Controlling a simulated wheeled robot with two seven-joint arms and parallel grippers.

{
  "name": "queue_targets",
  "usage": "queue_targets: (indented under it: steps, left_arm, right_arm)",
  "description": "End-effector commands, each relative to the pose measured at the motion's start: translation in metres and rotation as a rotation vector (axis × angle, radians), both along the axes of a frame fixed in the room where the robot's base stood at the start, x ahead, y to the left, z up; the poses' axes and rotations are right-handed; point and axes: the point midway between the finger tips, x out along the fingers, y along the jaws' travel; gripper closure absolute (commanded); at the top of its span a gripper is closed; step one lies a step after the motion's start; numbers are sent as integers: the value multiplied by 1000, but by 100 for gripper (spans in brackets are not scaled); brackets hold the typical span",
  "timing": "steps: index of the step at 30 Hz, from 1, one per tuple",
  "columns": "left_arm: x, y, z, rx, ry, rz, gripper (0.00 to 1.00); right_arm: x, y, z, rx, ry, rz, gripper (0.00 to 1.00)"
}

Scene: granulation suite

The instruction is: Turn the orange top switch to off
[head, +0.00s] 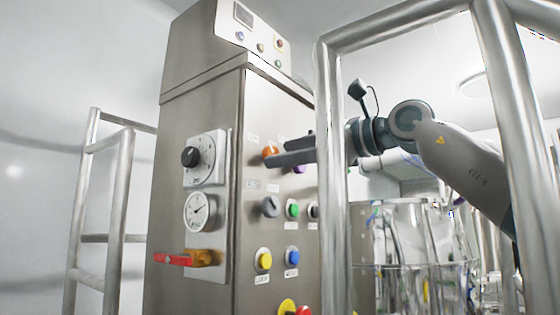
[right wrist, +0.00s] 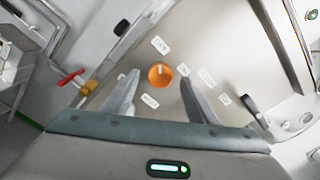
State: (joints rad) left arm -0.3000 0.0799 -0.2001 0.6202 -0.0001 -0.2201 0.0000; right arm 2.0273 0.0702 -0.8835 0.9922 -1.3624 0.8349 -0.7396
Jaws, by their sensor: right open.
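The orange top switch (head: 269,151) is on the front of the tall steel cabinet, partly hidden behind my gripper in the head view. My right gripper (head: 280,154) reaches in from the right at the panel. Its fingers are apart, one on either side of the knob in the wrist view (right wrist: 160,82). I cannot tell whether they touch it. My left gripper is not in view.
Below are a grey selector (head: 270,207), a green button (head: 293,209), a yellow button (head: 264,261) and a blue button (head: 292,257). A red-handled valve (head: 175,259) juts from the cabinet's left side. A steel frame post (head: 331,200) stands near my right arm.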

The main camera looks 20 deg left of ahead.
Motion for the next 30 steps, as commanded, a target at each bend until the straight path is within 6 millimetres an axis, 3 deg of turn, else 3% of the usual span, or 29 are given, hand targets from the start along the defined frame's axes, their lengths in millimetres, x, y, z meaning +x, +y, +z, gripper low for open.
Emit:
queue_targets:
  steps: [9,18,24,30]
  left_arm:
    - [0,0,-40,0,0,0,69]
    - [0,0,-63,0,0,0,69]
    - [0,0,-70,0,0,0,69]
    - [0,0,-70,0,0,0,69]
  right_arm:
    - [-21,-60,-5,2,-3,-3,47]
    - [-40,-113,-4,-1,-1,-1,47]
    - [-47,-132,-2,-2,0,-1,47]
    - [-49,-137,-1,-2,0,0,47]
